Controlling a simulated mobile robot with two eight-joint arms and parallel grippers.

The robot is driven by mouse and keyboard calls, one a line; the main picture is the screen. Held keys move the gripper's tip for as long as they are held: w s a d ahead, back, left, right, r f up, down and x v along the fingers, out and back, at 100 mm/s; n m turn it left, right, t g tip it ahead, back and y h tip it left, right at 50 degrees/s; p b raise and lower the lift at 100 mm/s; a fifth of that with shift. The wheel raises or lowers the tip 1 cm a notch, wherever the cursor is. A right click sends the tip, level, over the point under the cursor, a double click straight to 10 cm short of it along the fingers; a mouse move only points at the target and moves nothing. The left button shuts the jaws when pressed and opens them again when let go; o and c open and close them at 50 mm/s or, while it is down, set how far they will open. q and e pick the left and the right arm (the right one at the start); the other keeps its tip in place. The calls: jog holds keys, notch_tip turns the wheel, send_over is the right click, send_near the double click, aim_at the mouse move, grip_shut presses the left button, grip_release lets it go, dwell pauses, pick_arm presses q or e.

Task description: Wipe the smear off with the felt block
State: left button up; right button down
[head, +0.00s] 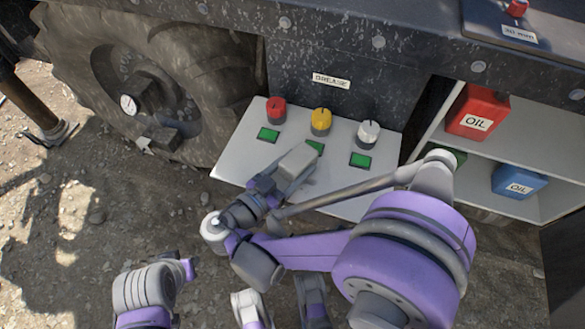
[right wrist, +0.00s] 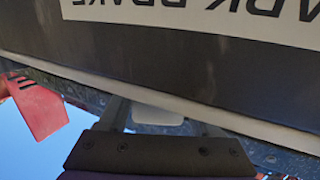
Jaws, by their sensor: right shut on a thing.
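My right gripper (head: 277,184) is over the pale panel (head: 235,165) in the head view, shut on a light grey block that looks like the felt block (head: 298,163). The block covers part of the middle green square (head: 315,148); whether it touches the panel I cannot tell. In the right wrist view a pale piece, likely the same block (right wrist: 158,115), shows between the fingers, below a dark surface with an upside-down "PARK BRAKE" label (right wrist: 200,12). I cannot make out a smear in either view. My left gripper cannot be made out.
Red (head: 276,110), yellow (head: 321,121) and white (head: 368,133) knobs stand along the panel's back. A wheel (head: 140,85) is left. Red (head: 478,112) and blue (head: 519,181) oil cans stand on shelves at right.

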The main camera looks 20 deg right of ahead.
aim_at(291, 198)
jog(key=shift+d+r, duration=0.1)
jog(key=shift+d, duration=0.55)
jog(key=shift+s+a, duration=0.2)
jog(key=shift+s, duration=0.55)
pick_arm(q)
jog(key=shift+w+d+r+p, duration=0.15)
jog(key=shift+w+r+p, duration=0.15)
jog(key=shift+r+p, duration=0.1)
pick_arm(e)
jog(key=shift+s+a, duration=0.9)
jog(key=shift+s, duration=0.35)
jog(key=shift+s+a, duration=0.9)
jog(key=shift+s, duration=0.3)
pick_arm(q)
jog(key=shift+d+r, duration=0.1)
pick_arm(e)
jog(key=shift+a+r, duration=0.1)
jog(key=shift+r, duration=0.05)
